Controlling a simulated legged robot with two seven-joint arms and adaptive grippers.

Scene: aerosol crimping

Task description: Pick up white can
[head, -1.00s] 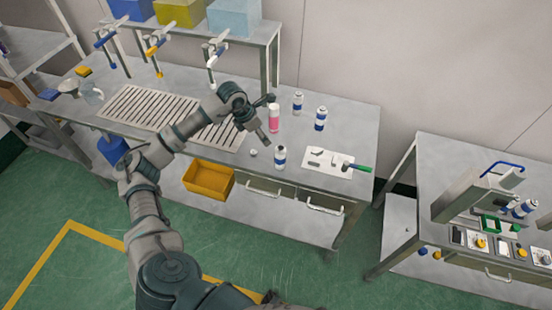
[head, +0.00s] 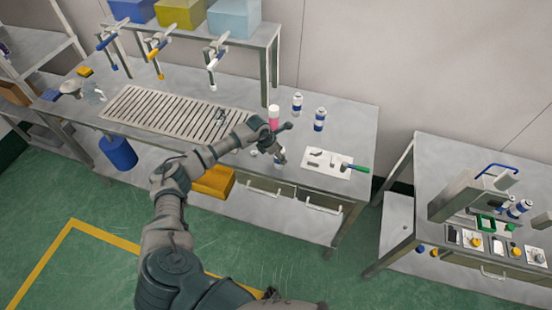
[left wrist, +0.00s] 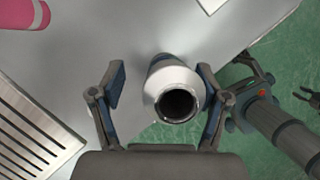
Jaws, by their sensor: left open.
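The white can (left wrist: 165,78), with a blue band, stands upright near the front edge of the table (head: 230,95). In the left wrist view its open dark mouth faces the camera. In the head view the can (head: 280,160) is largely covered by my gripper. My left gripper (left wrist: 163,88) is open, with one finger on each side of the can. The right finger looks very near the can and the left finger has a clear gap. It also shows in the head view (head: 272,143). A dark jointed part of mine (left wrist: 262,110) shows at right; I cannot tell its jaw state.
A pink can (head: 274,118) and two blue-banded cans (head: 297,103), (head: 320,119) stand behind. A white board (head: 322,164) with small parts and a green-handled tool (head: 356,168) lies to the right. A slotted grate (head: 160,108) lies left.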

